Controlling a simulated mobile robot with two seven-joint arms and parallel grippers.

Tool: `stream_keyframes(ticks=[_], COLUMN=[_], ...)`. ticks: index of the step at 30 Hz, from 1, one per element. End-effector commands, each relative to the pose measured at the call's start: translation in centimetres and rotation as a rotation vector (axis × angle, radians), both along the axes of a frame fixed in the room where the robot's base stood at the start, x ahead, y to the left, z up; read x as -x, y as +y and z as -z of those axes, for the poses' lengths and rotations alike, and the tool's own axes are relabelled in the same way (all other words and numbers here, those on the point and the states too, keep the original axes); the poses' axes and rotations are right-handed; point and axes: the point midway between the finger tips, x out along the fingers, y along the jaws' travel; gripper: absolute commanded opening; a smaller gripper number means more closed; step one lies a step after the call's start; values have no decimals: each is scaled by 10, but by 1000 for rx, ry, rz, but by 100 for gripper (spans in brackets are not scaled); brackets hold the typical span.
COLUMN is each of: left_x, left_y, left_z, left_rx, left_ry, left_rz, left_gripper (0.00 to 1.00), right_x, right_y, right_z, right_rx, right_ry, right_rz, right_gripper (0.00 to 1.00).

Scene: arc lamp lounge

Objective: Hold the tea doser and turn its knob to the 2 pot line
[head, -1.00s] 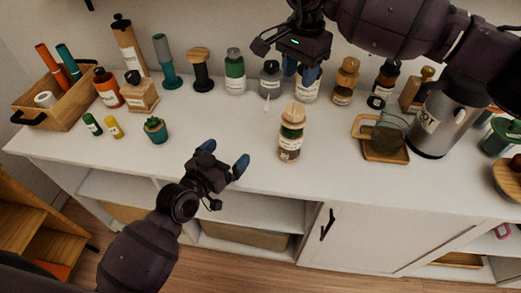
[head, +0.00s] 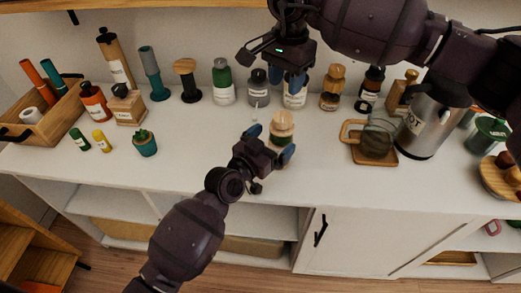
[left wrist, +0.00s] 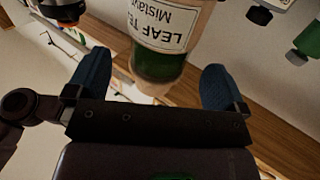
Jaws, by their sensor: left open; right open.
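The tea doser (head: 283,123) stands upright on the white counter, with a wooden knob on top and a green band below. Its lower body is hidden behind my left gripper (head: 270,143) in the head view. The left wrist view shows its "LEAF TE…" label (left wrist: 165,22) and green part. My left gripper (left wrist: 155,75) is open, with the doser between its blue fingers and gaps visible on both sides. I cannot see the 2 pot line. My right gripper (head: 288,80) is open and empty, above and behind the doser, in front of the back row of jars.
Several jars and bottles, such as a green-banded jar (head: 223,84), line the back. A glass mug on a wooden tray (head: 352,133) and a steel canister (head: 428,128) stand to the right. A small plant (head: 145,145) is left; the counter between is clear.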

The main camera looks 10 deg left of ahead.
Motion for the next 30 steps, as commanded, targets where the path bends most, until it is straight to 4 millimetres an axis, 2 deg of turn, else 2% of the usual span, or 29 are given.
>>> stream_keyframes(ticks=[7,19,30], left_x=[-20,-24,-24], left_y=[-14,-16,-16], left_z=[0,0,0], left_rx=[0,-1,-1], left_ry=[0,1,1], left_rz=[0,0,0], left_gripper=[99,99,42], right_x=[0,0,0], right_y=[0,0,0], right_z=[0,0,0], right_rx=[0,0,0], right_ry=[0,0,0], right_rz=[0,0,0], right_gripper=[43,43,43])
